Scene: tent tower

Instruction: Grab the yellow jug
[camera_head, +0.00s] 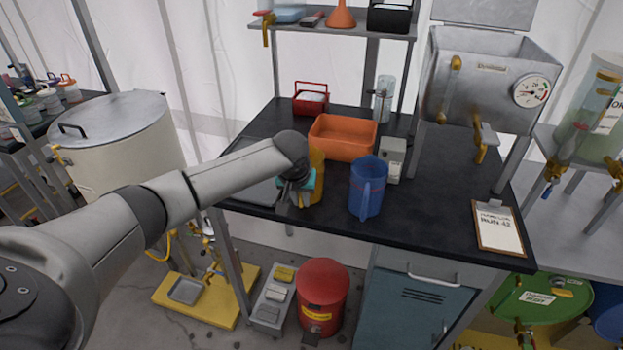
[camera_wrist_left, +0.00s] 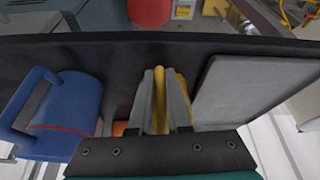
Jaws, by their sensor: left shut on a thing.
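The yellow jug (camera_head: 317,176) stands on the black worktop, partly hidden behind my left gripper in the head view. My left gripper (camera_head: 304,197) is at the jug's near left side. In the left wrist view the gripper (camera_wrist_left: 160,102) has its two grey fingers closed on either side of a yellow upright part of the yellow jug (camera_wrist_left: 160,115), which looks like its handle. Most of the jug's body is hidden there. I cannot tell whether the jug is lifted off the worktop. My right gripper is not in view.
A blue jug (camera_head: 368,187) stands just right of the yellow jug. An orange bin (camera_head: 342,138) sits behind them, with a grey box (camera_head: 392,159) to its right. A grey flat plate (camera_wrist_left: 254,90) lies beside the gripper. A clipboard (camera_head: 497,228) lies at the right, with clear worktop before it.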

